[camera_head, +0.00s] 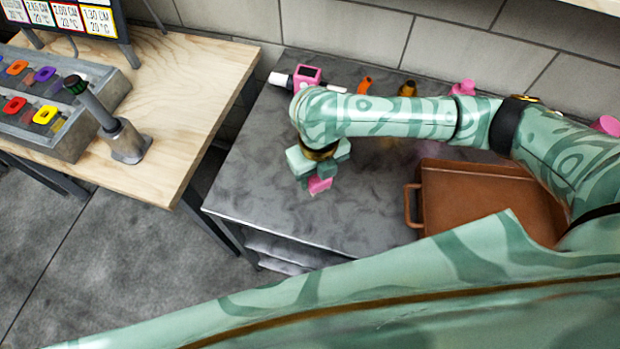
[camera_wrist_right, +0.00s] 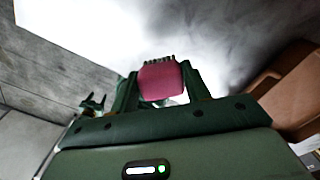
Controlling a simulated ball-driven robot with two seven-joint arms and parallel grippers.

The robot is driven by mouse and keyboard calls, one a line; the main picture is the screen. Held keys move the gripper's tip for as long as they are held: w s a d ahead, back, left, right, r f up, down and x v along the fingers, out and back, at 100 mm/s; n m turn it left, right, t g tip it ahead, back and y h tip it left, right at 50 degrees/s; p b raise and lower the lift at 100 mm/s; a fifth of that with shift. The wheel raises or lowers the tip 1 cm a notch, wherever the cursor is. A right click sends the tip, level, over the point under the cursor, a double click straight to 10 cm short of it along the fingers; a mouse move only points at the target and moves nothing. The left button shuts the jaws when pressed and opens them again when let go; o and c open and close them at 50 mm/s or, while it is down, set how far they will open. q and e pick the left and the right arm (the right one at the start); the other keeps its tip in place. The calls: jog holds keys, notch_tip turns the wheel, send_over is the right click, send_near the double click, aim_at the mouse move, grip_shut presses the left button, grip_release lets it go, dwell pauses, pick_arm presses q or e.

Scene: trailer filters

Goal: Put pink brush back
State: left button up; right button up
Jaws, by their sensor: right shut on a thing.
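My right gripper (camera_head: 312,177) is shut on the pink brush (camera_head: 319,186) above the grey table (camera_head: 250,185), near its front left part. In the right wrist view the pink brush (camera_wrist_right: 161,82) sits between the two fingers of my right gripper (camera_wrist_right: 160,88), with short dark bristles at its far edge. Most of the brush is hidden by the gripper in the head view. I cannot tell from these views whether it touches the table. My left gripper is not in view.
A brown tray (camera_head: 412,207) stands on the table at right. A pink device (camera_head: 307,74), an orange item (camera_head: 365,84), a brown item (camera_head: 407,89) and a pink item (camera_head: 463,87) stand along the back. A wooden bench (camera_head: 185,100) with a grey rack (camera_head: 62,140) is at left.

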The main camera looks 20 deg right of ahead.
jog(key=w+f+b, duration=0.1)
jog(key=f, duration=0.1)
jog(key=w+f, duration=0.2)
jog(key=shift+w+f+b, duration=0.1)
jog(key=shift+f+b, duration=0.2)
jog(key=shift+b, duration=0.1)
jog(key=f, duration=0.1)
jog(key=f+b, duration=0.2)
jog(key=f, duration=0.1)
jog(key=shift+w, duration=0.35)
jog(key=shift+r, duration=0.15)
jog(key=o, duration=0.9)
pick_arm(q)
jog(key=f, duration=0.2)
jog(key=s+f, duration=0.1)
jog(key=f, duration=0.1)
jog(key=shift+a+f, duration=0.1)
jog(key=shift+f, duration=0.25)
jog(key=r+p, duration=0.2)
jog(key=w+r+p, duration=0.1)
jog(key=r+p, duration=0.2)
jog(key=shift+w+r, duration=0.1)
pick_arm(e)
notch_tip(320, 180, up, 12)
jog(key=shift+r, duration=0.1)
